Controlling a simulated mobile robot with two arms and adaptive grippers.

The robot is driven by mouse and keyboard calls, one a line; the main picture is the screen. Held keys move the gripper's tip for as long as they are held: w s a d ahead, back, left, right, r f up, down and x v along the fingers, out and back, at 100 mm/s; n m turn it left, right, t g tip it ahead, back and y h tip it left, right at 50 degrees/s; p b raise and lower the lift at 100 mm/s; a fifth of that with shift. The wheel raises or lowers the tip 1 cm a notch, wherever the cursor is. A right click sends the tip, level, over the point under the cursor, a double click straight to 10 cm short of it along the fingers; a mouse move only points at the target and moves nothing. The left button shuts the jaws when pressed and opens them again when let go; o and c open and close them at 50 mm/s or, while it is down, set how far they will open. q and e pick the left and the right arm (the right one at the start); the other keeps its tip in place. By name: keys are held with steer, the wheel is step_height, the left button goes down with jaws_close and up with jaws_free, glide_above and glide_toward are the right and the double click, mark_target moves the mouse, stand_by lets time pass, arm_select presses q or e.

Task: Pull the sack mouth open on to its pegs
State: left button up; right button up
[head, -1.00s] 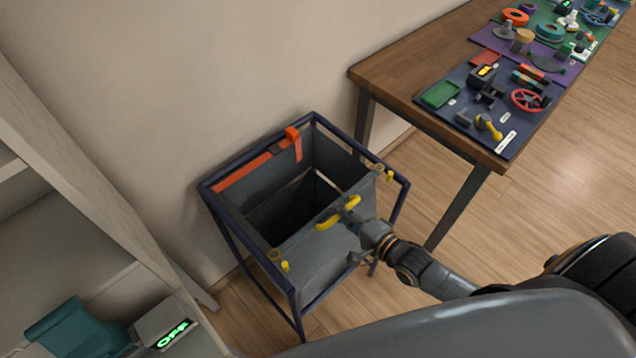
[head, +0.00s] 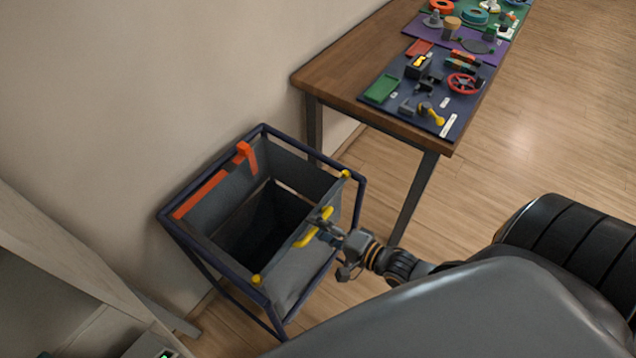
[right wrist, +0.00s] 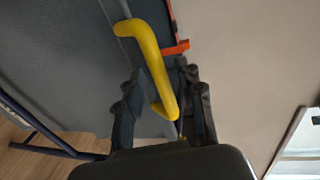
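The grey sack (head: 217,207) hangs open in a dark blue frame (head: 183,239). Its near rim lies along the frame's near bar, and a yellow handle (head: 311,233) sits midway along it. At the rim's ends, yellow pegs (head: 256,280) and (head: 345,174) show with the rim's rings about over them; whether the rings are seated is too small to tell. My right gripper (head: 322,226) is at the handle. In the right wrist view its fingers (right wrist: 163,100) stand either side of the handle (right wrist: 152,60), with a gap showing. My left gripper is out of view.
An orange strip (head: 202,194) and an orange hook-like piece (head: 246,157) are on the far rim. A wooden table (head: 340,75) with tool mats stands at the back right. A pale shelf unit (head: 60,260) is at the lower left. Floor is clear at right.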

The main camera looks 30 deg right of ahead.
steer(key=shift+w+a, duration=0.1)
steer(key=v, duration=1.2)
steer(key=shift+f, duration=0.15)
stand_by(0.3)
steer(key=s+d+f+n+g+h, duration=0.2)
steer(key=s+d+f+n+g, duration=0.1)
steer(key=f, duration=0.8)
steer(key=s+d+f+n+g+h, duration=0.2)
steer(key=d+f+n, duration=0.15)
steer(key=f, duration=0.75)
steer(key=s+a+f+n+g+h, duration=0.1)
steer(key=s+a+f+n+g, duration=0.3)
steer(key=s+f, duration=0.4)
steer(key=s+a+f+n+g, duration=0.4)
steer(key=s+a+f+n, duration=0.1)
steer(key=s+f, duration=0.3)
steer(key=shift+s+a+f+n+h, duration=0.25)
steer(key=shift+a+f+n+h, duration=0.15)
steer(key=shift+a, duration=0.25)
